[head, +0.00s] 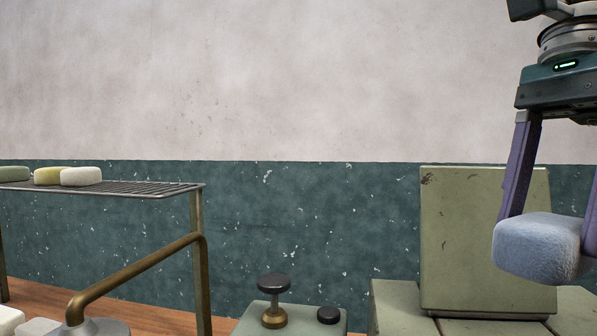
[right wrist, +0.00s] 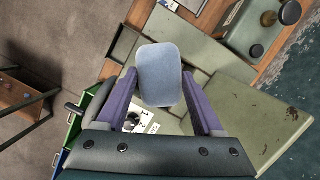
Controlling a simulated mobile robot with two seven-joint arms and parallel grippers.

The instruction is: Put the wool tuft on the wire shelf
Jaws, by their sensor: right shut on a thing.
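The wool tuft (head: 540,248) is a pale blue-grey, fuzzy, rounded block. My right gripper (head: 548,226) is shut on it at the right of the head view, pointing down, with the tuft held between its purple fingers. In the right wrist view the tuft (right wrist: 160,75) sits between both fingertips. The wire shelf (head: 150,189) is a dark metal grid on brass-coloured legs at the left of the head view, far to the left of the tuft. My left gripper is not in view.
A cream block (head: 82,177) and a yellowish block (head: 48,176) sit on the shelf's left part; its right part is bare. A bent brass pipe (head: 140,272) rises in front. A black-knobbed valve (head: 274,285) and an upright green panel (head: 485,240) stand between shelf and gripper.

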